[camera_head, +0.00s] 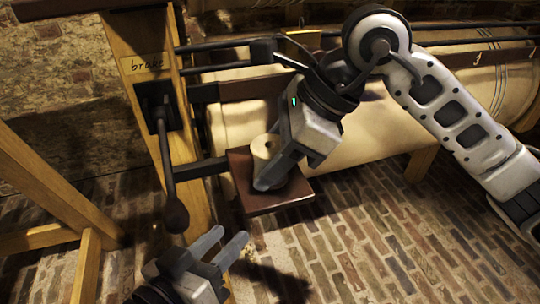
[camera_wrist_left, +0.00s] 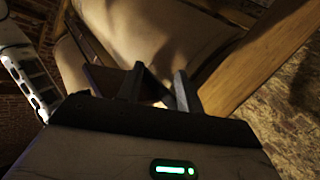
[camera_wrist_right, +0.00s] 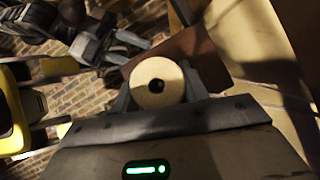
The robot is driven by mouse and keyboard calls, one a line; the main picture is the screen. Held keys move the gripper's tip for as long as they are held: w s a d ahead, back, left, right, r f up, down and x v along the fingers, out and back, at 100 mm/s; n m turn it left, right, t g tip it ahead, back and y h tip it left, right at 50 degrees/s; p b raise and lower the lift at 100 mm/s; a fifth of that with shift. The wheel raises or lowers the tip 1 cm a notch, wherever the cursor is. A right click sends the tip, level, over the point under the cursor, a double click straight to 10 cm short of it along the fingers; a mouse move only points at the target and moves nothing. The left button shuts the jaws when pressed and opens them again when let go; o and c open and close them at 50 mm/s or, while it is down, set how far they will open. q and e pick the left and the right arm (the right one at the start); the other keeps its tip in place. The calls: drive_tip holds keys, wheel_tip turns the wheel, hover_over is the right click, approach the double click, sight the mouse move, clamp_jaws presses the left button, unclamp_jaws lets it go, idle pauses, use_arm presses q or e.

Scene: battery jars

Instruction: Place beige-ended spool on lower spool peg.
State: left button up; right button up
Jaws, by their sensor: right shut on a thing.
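The beige-ended spool (camera_head: 264,147) is in my right gripper (camera_head: 270,175), above or at the brown square shelf (camera_head: 262,205). In the right wrist view the spool's round beige end (camera_wrist_right: 146,91), with a dark centre hole, faces the camera between the two fingers. I cannot tell whether the spool touches the shelf. My left gripper (camera_head: 226,246) is open and empty, below and left of the shelf; its spread fingers also show in the left wrist view (camera_wrist_left: 158,88). I cannot make out the lower spool peg.
A brake lever (camera_head: 168,160) with a dark knob hangs from a wooden post (camera_head: 143,90) left of the shelf, near my left gripper. A large cream roller (camera_head: 370,140) lies behind. Wooden beams (camera_head: 40,185) stand at left. The brick floor (camera_head: 400,250) at right is clear.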

drive_tip(key=o, duration=1)
drive_tip(key=shift+c, duration=0.2)
drive_tip(key=shift+d+r+p, duration=0.15)
drive_tip(key=shift+r+p, duration=0.2)
use_arm(q)
drive_tip(key=p, duration=0.1)
drive_tip(key=a+f+m+g+y+p, duration=0.1)
drive_tip(key=shift+s+f+p, duration=0.2)
drive_tip(key=shift+s+p, duration=0.1)
use_arm(e)
drive_tip(key=v, duration=1.1)
drive_tip(key=shift+r, duration=0.2)
use_arm(q)
drive_tip(key=shift+w, duration=0.1)
use_arm(e)
drive_tip(key=shift+d, duration=0.1)
